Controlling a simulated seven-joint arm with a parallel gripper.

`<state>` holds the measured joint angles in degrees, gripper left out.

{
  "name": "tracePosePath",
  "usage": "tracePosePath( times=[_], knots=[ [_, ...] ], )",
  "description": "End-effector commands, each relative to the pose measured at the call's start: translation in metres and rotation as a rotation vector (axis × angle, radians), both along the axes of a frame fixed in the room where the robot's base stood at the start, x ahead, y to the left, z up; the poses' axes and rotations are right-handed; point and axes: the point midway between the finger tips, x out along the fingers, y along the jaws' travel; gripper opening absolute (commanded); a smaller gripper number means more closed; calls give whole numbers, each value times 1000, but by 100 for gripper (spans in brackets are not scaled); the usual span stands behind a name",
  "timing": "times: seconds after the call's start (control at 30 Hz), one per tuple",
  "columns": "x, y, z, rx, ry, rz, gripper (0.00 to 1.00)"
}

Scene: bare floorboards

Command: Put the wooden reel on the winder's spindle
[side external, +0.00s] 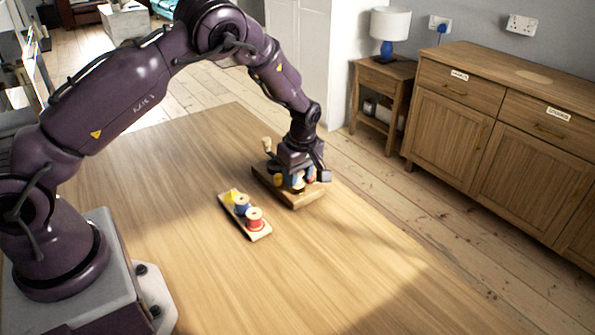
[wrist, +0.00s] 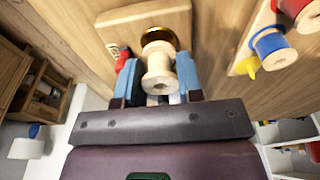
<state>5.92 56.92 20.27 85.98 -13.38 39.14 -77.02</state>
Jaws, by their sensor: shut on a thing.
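The wooden reel (wrist: 158,76), pale and bare, is between the two blue fingers of my gripper (wrist: 158,65) in the wrist view. My gripper is shut on it. In the side view my gripper (side external: 299,183) is low over the winder (side external: 303,204), a wooden board with a crank handle (side external: 267,145) at its far left end. In the wrist view a brass disc (wrist: 159,34) on the winder's board (wrist: 120,24) shows just beyond the reel. The spindle is hidden by the reel and fingers, so I cannot tell whether the reel is around it.
A wooden rack (side external: 262,235) with a blue reel (side external: 241,204), a red reel (side external: 254,218) and a yellow peg (side external: 233,194) lies left of the winder. A small red part (wrist: 123,60) is beside my left finger. The table's front is clear.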

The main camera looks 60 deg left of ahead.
Motion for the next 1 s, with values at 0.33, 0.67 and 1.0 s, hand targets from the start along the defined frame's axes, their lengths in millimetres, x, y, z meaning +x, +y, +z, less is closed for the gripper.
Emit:
tracePosePath(
  times=[0.33, 0.67, 1.0],
  knots=[
    [0, 0, -7, 0, 1, 0, 12],
    [0, 0, -13, -1, 0, 1, 12],
    [0, 0, -13, 0, 0, 0, 55]
  ],
)
